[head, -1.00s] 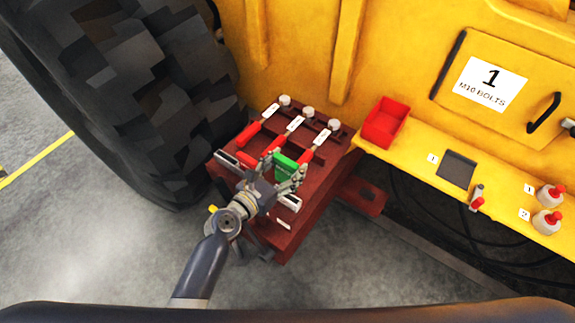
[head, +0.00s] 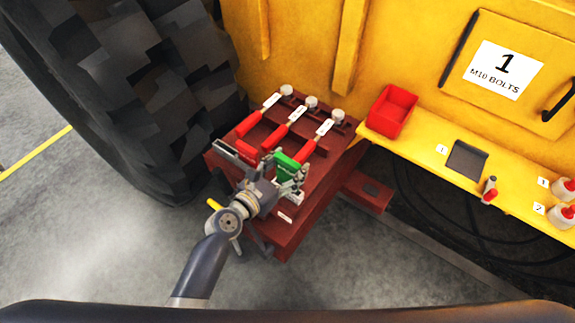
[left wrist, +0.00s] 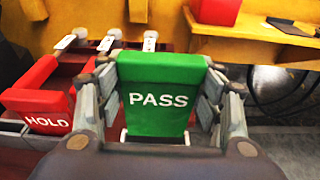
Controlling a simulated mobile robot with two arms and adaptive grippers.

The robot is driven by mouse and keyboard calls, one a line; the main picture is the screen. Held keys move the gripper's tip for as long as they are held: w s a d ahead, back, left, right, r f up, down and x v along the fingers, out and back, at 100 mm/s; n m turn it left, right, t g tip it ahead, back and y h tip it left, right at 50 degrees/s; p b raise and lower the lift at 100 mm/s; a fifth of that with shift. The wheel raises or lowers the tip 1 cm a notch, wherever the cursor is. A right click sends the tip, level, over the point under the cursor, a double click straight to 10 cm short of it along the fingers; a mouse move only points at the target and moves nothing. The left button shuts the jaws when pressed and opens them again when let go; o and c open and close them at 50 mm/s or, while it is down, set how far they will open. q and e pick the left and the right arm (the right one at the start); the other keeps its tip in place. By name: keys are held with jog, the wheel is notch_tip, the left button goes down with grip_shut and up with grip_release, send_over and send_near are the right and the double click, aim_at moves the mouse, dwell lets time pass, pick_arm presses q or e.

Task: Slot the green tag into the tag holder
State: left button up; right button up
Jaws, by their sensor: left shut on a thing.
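The green tag (head: 287,166), marked PASS, is held between the fingers of my left gripper (head: 284,174). In the left wrist view the tag (left wrist: 157,92) stands upright, its lettering facing the camera, with the fingers (left wrist: 158,105) on both its sides. A tag holder (head: 294,198), a pale metal slot, lies under the tag at the front right of the dark red casting. Whether the tag's lower edge is inside the holder cannot be told. A red tag (head: 245,151) marked HOLD (left wrist: 40,97) stands at the left, by another metal holder (head: 228,155). My right gripper is not in view.
Several red-handled tools (head: 297,131) with white labels lie on the casting (head: 292,232) behind the gripper. A yellow ledge (head: 420,140) at right carries a red bin (head: 391,110), a dark pad (head: 467,157) and bottles (head: 563,216). A large tyre (head: 125,90) stands at left.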

aim_at(287, 179)
pick_arm(q)
jog(key=shift+f, duration=0.1)
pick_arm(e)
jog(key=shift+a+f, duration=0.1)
pick_arm(q)
jog(key=shift+f+b, duration=0.45)
jog(key=shift+b, duration=0.05)
jog(key=shift+c, duration=0.2)
jog(key=shift+f+b, duration=1.05)
jog(key=shift+f, duration=0.2)
jog(key=shift+f+b, duration=0.45)
jog(key=shift+f, duration=0.05)
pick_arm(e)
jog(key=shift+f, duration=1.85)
pick_arm(q)
jog(key=shift+f, duration=0.15)
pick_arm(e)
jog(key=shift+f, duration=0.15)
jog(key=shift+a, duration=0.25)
pick_arm(q)
jog(key=shift+f+b, duration=0.35)
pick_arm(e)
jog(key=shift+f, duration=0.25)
pick_arm(q)
jog(key=o, duration=1.2)
jog(key=shift+c, duration=0.2)
